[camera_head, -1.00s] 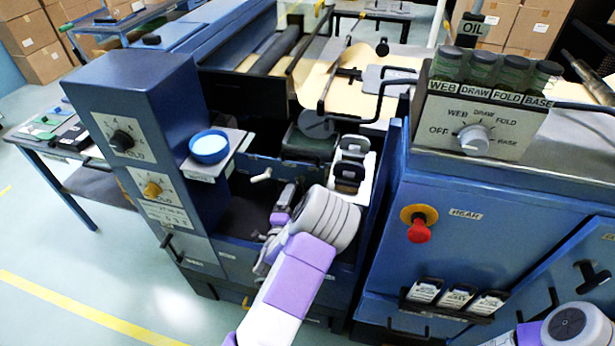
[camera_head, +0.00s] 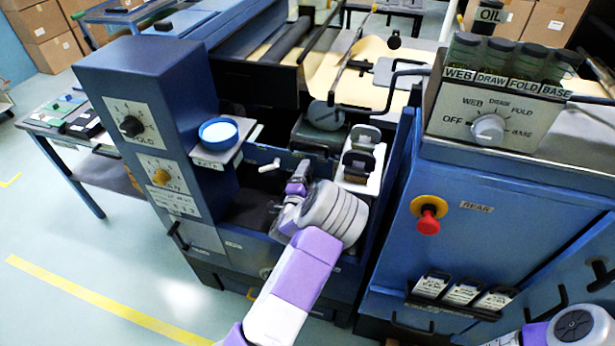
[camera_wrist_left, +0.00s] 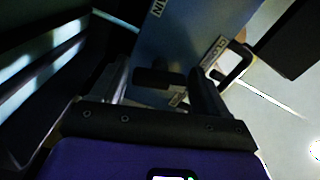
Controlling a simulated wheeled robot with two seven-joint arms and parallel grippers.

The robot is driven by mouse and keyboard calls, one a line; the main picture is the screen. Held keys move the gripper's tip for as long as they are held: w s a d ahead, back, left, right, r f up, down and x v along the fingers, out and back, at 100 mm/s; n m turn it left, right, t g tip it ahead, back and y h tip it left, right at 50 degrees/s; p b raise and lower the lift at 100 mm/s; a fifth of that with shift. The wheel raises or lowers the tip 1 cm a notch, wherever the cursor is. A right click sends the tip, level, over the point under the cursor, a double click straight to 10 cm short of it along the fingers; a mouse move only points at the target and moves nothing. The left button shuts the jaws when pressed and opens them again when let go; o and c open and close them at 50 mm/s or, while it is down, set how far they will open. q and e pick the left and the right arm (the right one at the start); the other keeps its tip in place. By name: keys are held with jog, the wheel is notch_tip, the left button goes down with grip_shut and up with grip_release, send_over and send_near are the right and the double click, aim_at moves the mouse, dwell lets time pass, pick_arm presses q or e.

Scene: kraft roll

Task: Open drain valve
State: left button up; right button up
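My left gripper (camera_head: 284,205) reaches into the open bay between the blue control column and the blue cabinet; its tips are largely hidden in the head view. In the left wrist view, its two fingers (camera_wrist_left: 163,88) stand apart, with a dark bar-shaped handle (camera_wrist_left: 158,78) showing between or just beyond them. I cannot tell whether they touch it, or whether it is the drain valve. A small tag (camera_wrist_left: 178,98) beside it is unreadable. A white lever (camera_head: 268,166) sticks out at the back of the bay. My right gripper is out of view.
A blue bowl (camera_head: 219,133) sits on a small shelf on the column (camera_head: 150,100). A white holder (camera_head: 362,182) with dark blocks stands right of my left wrist. A red knob (camera_head: 428,222) projects from the cabinet (camera_head: 480,240). Open floor lies at left.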

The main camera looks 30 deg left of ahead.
pick_arm(q)
jog(key=c, duration=0.8)
jog(key=shift+m, duration=0.5)
jog(key=shift+m+b, duration=0.35)
jog(key=shift+m, duration=0.65)
jog(key=m, duration=0.3)
jog(key=shift+m+b, duration=0.3)
jog(key=m, duration=0.5)
jog(key=shift+m+b, duration=0.3)
jog(key=shift+b, duration=0.05)
jog(key=o, duration=1.1)
jog(key=shift+c, duration=0.2)
